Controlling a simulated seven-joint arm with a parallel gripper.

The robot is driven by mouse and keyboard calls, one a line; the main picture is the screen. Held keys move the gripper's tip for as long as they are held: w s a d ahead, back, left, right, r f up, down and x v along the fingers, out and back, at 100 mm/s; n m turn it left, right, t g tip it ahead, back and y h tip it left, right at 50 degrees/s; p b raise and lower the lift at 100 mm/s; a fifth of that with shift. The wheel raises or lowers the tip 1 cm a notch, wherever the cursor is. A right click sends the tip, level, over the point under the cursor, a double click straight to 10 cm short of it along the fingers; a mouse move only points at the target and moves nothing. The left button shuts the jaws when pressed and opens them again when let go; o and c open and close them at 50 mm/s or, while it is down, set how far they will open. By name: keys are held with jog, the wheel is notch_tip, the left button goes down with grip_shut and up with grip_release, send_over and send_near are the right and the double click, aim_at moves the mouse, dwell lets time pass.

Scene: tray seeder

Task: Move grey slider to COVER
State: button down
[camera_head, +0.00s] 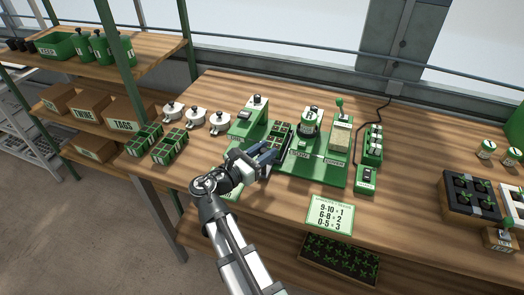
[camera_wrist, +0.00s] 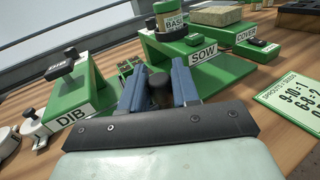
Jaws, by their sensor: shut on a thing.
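My gripper (camera_head: 267,155) reaches over the green seeder base (camera_head: 310,172) from the front. In the wrist view, its blue fingers (camera_wrist: 159,92) are shut on a dark upright knob (camera_wrist: 158,88), which looks like the handle of the grey slider. The rest of the slider is mostly hidden by my fingers and wrist. A dark-celled green tray (camera_head: 281,133) shows just behind the fingers. The knob is between the DIB station (camera_wrist: 72,117) on the left and the SOW station (camera_wrist: 203,52) on the right. The COVER station (camera_head: 335,160) is further right.
A card with number rules (camera_head: 330,214) lies in front of the seeder. A green switch box (camera_head: 366,180) stands right of COVER. White lidded pots (camera_head: 197,116) and green cell trays (camera_head: 146,137) are to the left. The table front is mostly clear.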

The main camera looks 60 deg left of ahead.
jog(key=w+d, duration=1.4)
jog(key=shift+d, duration=0.1)
jog(key=c, duration=1)
grip_release()
jog(key=shift+o, duration=0.2)
jog(key=shift+r, duration=0.1)
notch_tip(320, 180, up, 10)
jog(key=shift+w, duration=0.1)
